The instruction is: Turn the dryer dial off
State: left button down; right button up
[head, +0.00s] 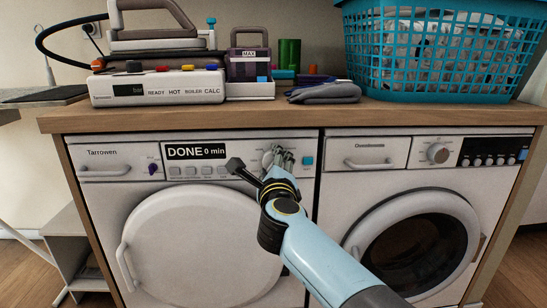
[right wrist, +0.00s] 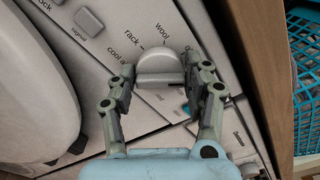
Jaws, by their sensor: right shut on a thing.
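The dryer (head: 190,235) is the left white machine, marked Tarrowen, with its round door closed. Its display (head: 196,151) reads "DONE 0 min". The light grey dryer dial (head: 268,158) is at the right of its panel, partly hidden by my right gripper (head: 282,158). In the right wrist view the dial (right wrist: 162,65) has a raised grip bar and labels "rack", "wool" and a partly hidden "cool a". My right gripper (right wrist: 162,88) is shut on the dial, with one finger on each side. My left gripper is not in view.
A second white machine (head: 395,180) with its own knob (head: 437,153) stands to the right. A teal button (head: 308,160) sits right of the dial.

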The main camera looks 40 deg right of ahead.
jog(key=n+p, duration=0.3)
jog(key=shift+r+p, duration=0.2)
jog(key=shift+p, duration=0.1)
jog(key=n+p, duration=0.1)
jog(key=n, duration=0.1)
jog(key=n+p, duration=0.1)
jog(key=p, duration=0.1)
jog(key=shift+f+n, duration=0.35)
jog(key=shift+n, duration=0.05)
jog(key=o, duration=1.1)
jog(key=shift+o, duration=0.2)
